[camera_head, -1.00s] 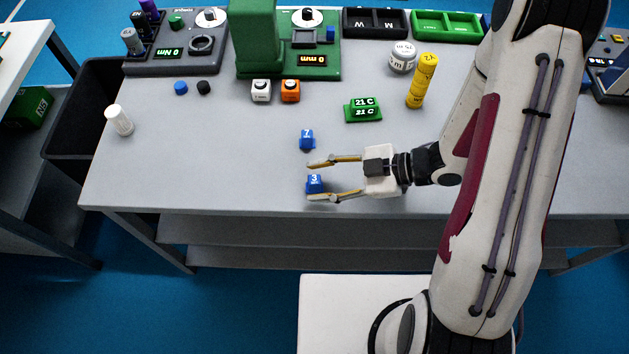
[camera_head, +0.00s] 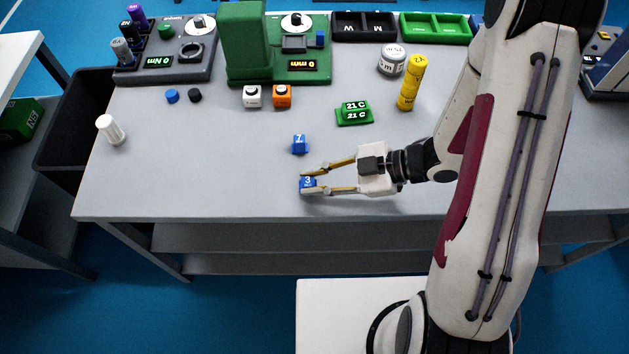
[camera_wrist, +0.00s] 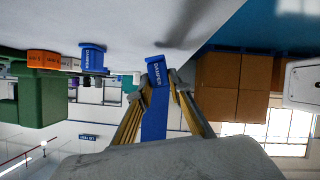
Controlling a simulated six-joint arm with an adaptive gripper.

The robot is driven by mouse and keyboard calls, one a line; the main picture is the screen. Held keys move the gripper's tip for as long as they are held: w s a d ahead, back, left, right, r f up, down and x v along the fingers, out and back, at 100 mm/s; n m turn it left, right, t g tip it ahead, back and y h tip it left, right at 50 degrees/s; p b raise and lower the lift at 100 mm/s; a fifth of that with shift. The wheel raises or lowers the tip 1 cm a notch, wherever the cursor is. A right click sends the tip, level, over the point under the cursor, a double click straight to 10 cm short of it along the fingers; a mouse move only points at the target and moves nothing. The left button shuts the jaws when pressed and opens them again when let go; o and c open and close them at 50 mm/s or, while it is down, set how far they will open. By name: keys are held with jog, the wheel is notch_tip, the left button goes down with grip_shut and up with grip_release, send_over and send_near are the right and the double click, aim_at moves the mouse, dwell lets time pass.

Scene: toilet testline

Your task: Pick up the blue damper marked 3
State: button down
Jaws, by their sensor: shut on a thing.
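The blue damper marked 3 (camera_head: 308,182) is near the front edge of the table in the head view. My gripper (camera_head: 305,182) is shut on it, with one yellow finger on each side. In the wrist view the held damper (camera_wrist: 156,75), lettered "DAMPER", is between the fingertips of my gripper (camera_wrist: 158,88). I cannot tell whether it still touches the table. A second blue damper (camera_head: 300,145), marked with what looks like a 7, stands just behind it. That damper also shows in the wrist view (camera_wrist: 92,58), to the left.
A green 21 C display (camera_head: 354,113), a yellow cylinder (camera_head: 411,84) and a grey-white round weight (camera_head: 391,60) stand farther back. White (camera_head: 252,97) and orange (camera_head: 282,96) blocks stand before the green machine (camera_head: 246,45). The table's left front (camera_head: 190,180) is clear.

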jog(key=shift+r, duration=4.2)
jog(key=shift+w, duration=0.1)
